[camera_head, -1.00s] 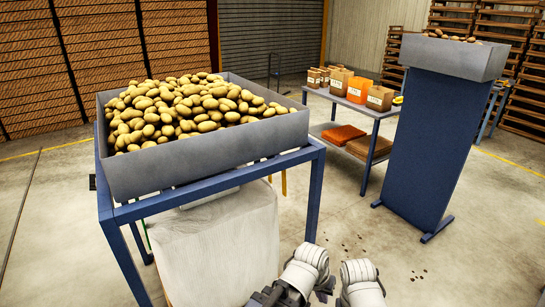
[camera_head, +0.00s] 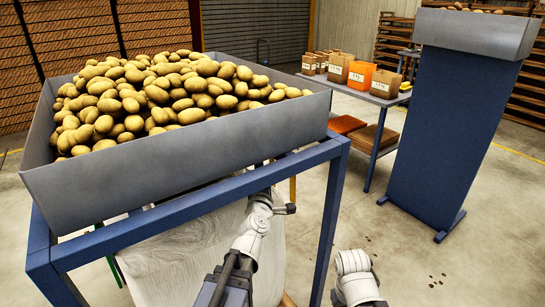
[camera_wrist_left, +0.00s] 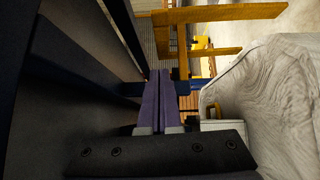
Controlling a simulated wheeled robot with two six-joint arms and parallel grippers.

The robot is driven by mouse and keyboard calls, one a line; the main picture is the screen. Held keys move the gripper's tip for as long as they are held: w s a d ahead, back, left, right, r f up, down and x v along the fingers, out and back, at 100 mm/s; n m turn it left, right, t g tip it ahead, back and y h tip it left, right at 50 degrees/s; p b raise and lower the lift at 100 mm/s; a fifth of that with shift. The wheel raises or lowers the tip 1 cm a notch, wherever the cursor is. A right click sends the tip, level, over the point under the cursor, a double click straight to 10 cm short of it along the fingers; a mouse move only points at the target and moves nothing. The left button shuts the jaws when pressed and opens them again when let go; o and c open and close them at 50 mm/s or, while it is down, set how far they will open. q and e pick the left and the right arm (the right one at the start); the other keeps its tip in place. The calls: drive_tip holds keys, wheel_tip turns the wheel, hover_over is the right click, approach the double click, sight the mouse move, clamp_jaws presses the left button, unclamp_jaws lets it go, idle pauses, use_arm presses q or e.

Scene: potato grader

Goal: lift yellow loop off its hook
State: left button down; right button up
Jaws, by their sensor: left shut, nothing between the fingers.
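A yellow strap that looks like the loop shows in the head view (camera_head: 293,189), hanging below the potato bin beside a blue frame leg. In the left wrist view yellow bands (camera_wrist_left: 222,13), probably this loop, stand beyond the fingers; the hook cannot be made out. My left gripper (camera_wrist_left: 152,76) has its purple fingers shut, empty and apart from the bands. In the head view my left arm reaches under the bin's front edge, and its fingertips are hidden. The pale bag (camera_head: 175,262) hangs under the bin. My right arm is low at the bottom, its gripper out of view.
The grey bin (camera_head: 190,185) full of potatoes sits on a blue frame (camera_head: 333,200) close around my left arm. A blue stand (camera_head: 450,140) and a table (camera_head: 345,90) with paper bags are at the right. Open floor lies between.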

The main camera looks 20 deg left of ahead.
use_arm(q)
drive_tip(key=w+a, duration=0.1)
drive_tip(key=w, duration=0.9)
drive_tip(key=shift+r, duration=0.25)
use_arm(e)
drive_tip(key=shift+r, duration=0.2)
use_arm(q)
drive_tip(key=shift+s+a, duration=0.1)
drive_tip(key=shift+a, duration=0.05)
